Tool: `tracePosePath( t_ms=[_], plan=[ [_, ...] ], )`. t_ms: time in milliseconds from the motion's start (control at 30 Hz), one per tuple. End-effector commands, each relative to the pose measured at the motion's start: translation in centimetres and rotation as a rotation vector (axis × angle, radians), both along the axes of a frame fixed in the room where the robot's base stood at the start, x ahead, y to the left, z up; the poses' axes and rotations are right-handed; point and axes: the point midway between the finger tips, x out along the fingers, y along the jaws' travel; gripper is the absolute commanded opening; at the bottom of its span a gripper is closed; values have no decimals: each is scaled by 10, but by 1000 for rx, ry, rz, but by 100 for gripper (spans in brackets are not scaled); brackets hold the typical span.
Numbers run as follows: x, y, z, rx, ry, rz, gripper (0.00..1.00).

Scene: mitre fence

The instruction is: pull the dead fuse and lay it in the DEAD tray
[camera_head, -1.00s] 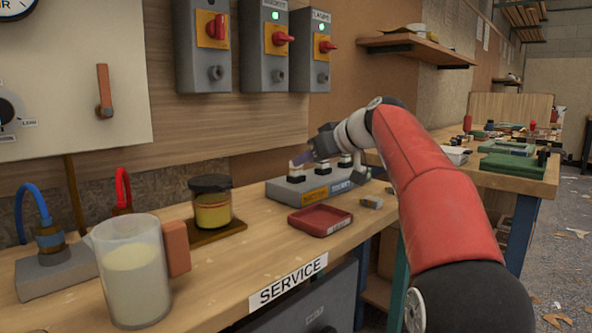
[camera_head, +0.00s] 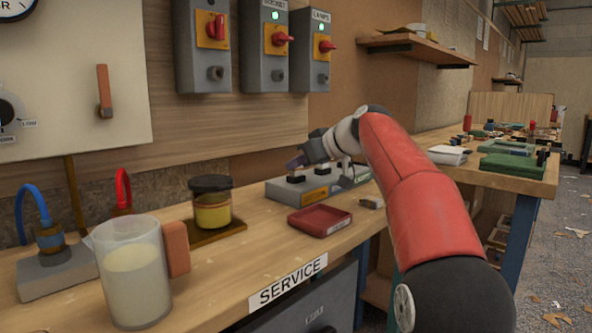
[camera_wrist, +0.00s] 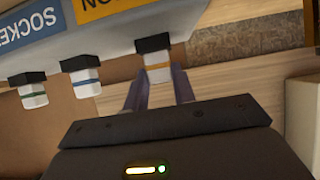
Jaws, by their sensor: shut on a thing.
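The grey fuse block (camera_head: 283,192) stands on the service bench and carries orange and blue labels. My gripper (camera_head: 297,162) reaches over its left part from the right. In the wrist view, its two fingers (camera_wrist: 160,88) are closed on the sides of a white fuse with a yellow-orange band (camera_wrist: 158,68). The fuse's far end meets a black holder (camera_wrist: 152,43); I cannot tell whether it is seated. A blue-banded fuse (camera_wrist: 86,83) and a green-banded fuse (camera_wrist: 34,95) stand beside it. The red tray (camera_head: 320,221) is in front of the block; its label is unreadable.
A small grey piece (camera_head: 371,203) lies right of the tray. A jar (camera_head: 212,205) on a brown board and a jug (camera_head: 133,275) stand to the left. Switch boxes (camera_head: 262,60) hang on the wall above. Bare bench lies between jar and tray.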

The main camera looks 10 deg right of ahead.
Motion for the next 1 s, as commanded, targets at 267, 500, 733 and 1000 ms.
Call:
tracePosePath(
  t_ms=[267,500,733,1000],
  plan=[
    [0,0,0,0,0,0,8],
    [0,0,1,0,0,0,0],
    [0,0,5,0,-1,-1,0],
    [0,0,7,1,-1,0,0]
  ],
)
